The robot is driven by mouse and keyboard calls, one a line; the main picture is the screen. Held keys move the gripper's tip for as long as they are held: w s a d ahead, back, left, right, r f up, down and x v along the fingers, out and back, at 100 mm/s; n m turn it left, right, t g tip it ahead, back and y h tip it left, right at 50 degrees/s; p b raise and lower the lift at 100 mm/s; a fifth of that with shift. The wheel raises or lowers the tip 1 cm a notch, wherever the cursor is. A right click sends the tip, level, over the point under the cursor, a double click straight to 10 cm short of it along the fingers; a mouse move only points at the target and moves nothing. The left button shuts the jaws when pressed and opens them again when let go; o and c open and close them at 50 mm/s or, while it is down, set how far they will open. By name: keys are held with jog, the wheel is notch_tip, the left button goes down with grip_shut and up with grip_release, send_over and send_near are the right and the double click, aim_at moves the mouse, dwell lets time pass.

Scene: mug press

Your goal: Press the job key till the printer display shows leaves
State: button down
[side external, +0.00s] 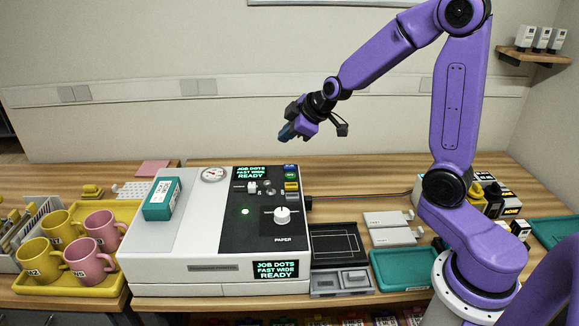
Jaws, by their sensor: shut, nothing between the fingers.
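The printer (180,240) is a white box with a black control panel on its right half. Its upper display (250,172) reads JOB DOTS, FAST WIDE, READY. The front display (275,270) shows the same words. Blue, green and yellow keys (291,178) line the panel's back right edge; I cannot read which one is the job key. A white knob (282,215) sits above the word PAPER. A green light (245,211) glows on the panel. My gripper (285,136) is shut and empty, in the air above and behind the keys, touching nothing.
A teal box (162,198) lies on the printer's left top, near a round gauge (214,174). A yellow tray (125,275) with yellow and pink mugs stands left. Right are a dark tray (338,245), white blocks (390,228) and a teal tray (402,280).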

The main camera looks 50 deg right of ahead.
aim_at(292, 167)
jog(key=shift+t+h, duration=0.4)
jog(key=shift+h, duration=0.2)
jog(key=d, duration=0.1)
jog(key=w+d, duration=0.1)
jog(key=d, duration=0.1)
jog(key=shift+w+d+r, duration=0.2)
jog(key=shift+w+d, duration=0.15)
jog(key=shift+w, duration=0.05)
jog(key=shift+f, duration=4.45)
jog(key=shift+f, duration=0.15)
jog(key=shift+f, duration=0.25)
jog(key=shift+f, duration=0.5)
jog(key=shift+r, duration=0.9)
